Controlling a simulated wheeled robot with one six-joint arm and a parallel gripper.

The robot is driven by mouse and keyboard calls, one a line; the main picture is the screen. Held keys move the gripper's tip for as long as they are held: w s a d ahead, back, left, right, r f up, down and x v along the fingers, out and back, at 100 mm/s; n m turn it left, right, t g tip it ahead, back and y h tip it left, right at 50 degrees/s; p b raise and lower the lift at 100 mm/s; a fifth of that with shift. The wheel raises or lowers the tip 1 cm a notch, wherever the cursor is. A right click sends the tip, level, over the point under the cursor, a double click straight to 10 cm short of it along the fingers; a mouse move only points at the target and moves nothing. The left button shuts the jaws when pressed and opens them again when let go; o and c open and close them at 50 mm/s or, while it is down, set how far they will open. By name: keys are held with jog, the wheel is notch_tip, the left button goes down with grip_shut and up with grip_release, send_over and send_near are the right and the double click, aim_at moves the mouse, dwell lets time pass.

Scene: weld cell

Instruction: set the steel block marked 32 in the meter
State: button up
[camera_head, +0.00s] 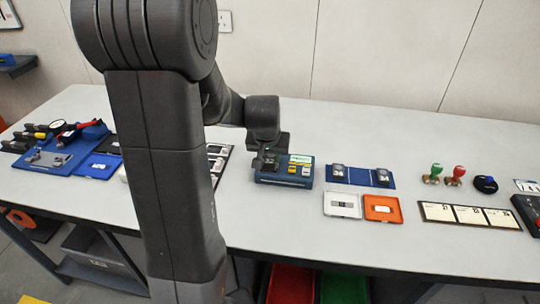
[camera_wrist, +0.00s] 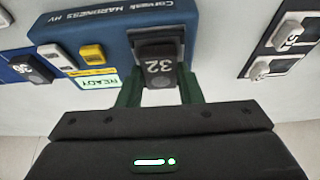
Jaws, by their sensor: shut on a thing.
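My gripper (camera_wrist: 160,90) has green fingers shut on the dark steel block marked 32 (camera_wrist: 160,68). The block is at the meter's dark recessed stage (camera_wrist: 157,38); I cannot tell whether it rests there or hangs just above. In the head view my gripper (camera_head: 268,157) is over the meter's left end, and the block is hard to make out.
A white tray (camera_head: 342,214) and an orange tray (camera_head: 383,216) lie in front. A black panel (camera_wrist: 262,65) is on the meter's other side.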

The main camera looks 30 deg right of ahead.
jog(key=o, duration=1.3)
jog(key=shift+c, duration=0.2)
jog(key=shift+r, duration=0.1)
jog(key=shift+r+p, duration=2.5)
jog(key=shift+r, duration=1)
jog(key=shift+f, duration=0.2)
notch_tip(320, 180, down, 7)
jog(key=b, duration=0.5)
jog(key=shift+r, duration=0.1)
